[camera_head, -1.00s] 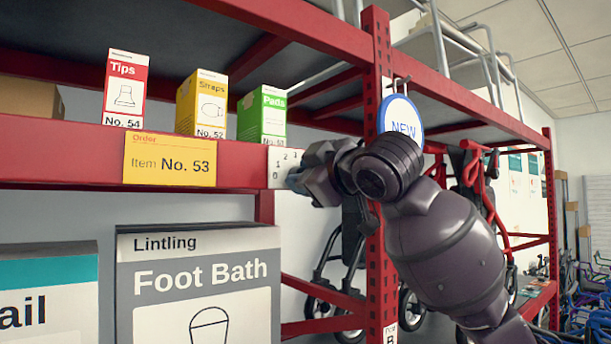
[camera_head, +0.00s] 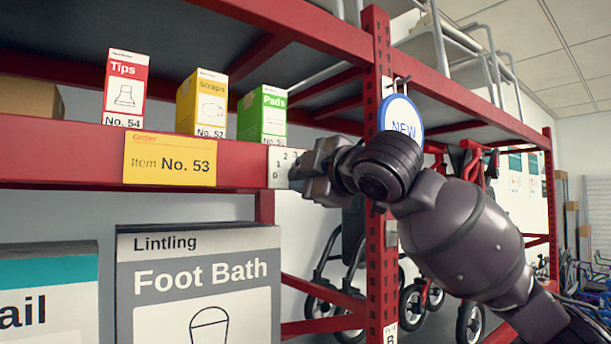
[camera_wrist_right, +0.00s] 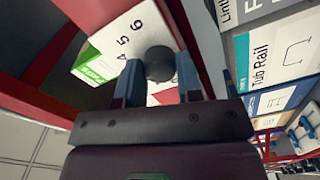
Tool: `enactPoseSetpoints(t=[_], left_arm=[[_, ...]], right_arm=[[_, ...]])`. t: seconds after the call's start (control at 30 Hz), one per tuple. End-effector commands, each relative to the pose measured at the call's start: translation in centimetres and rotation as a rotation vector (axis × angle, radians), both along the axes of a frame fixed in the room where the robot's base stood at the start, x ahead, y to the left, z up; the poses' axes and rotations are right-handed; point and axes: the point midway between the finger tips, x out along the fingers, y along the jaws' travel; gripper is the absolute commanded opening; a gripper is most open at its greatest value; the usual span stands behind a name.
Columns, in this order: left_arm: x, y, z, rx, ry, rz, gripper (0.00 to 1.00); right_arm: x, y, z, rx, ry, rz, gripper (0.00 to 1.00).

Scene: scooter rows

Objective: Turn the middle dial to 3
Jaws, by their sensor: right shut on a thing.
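A white dial plate (camera_head: 279,165) with printed numbers sits at the right part of the red shelf beam; 0, 1, 2 and 3 are readable in the head view. In the right wrist view the same plate (camera_wrist_right: 133,32) shows 4, 5 and 6. My right gripper (camera_head: 300,176) is at the plate. In the wrist view its two fingers (camera_wrist_right: 160,80) are closed on either side of a dark round dial knob (camera_wrist_right: 159,62). The knob's pointer is hidden, so its setting cannot be told. No other dial shows. My left gripper is out of view.
Boxes of Tips (camera_head: 125,88), Straps (camera_head: 202,103) and Pads (camera_head: 262,116) stand on the shelf above the beam. A yellow order card (camera_head: 170,159) is on the beam. A Foot Bath box (camera_head: 198,285) stands below. A red upright post (camera_head: 377,240) is behind my right arm.

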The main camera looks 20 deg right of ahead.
Motion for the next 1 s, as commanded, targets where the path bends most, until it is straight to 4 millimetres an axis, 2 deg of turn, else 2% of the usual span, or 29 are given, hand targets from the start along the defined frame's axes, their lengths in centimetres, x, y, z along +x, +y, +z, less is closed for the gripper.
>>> enactPoseSetpoints(t=[0.3, 0.7, 0.73, 0.87, 1.0], left_arm=[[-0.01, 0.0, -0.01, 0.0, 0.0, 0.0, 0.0], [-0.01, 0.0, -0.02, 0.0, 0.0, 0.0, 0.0], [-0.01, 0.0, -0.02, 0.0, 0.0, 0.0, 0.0], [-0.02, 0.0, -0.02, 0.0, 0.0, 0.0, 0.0], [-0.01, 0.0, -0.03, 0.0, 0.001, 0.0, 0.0]], right_arm=[[-0.01, 0.04, -0.03, -0.081, -0.029, 0.0, 0.09], [-0.02, 0.05, -0.04, -0.086, -0.03, 0.001, 0.09], [-0.02, 0.04, -0.04, -0.086, -0.03, 0.001, 0.38], [-0.02, 0.04, -0.04, -0.086, -0.03, 0.0, 0.58], [-0.01, 0.03, -0.03, -0.085, -0.031, 0.0, 0.59]])
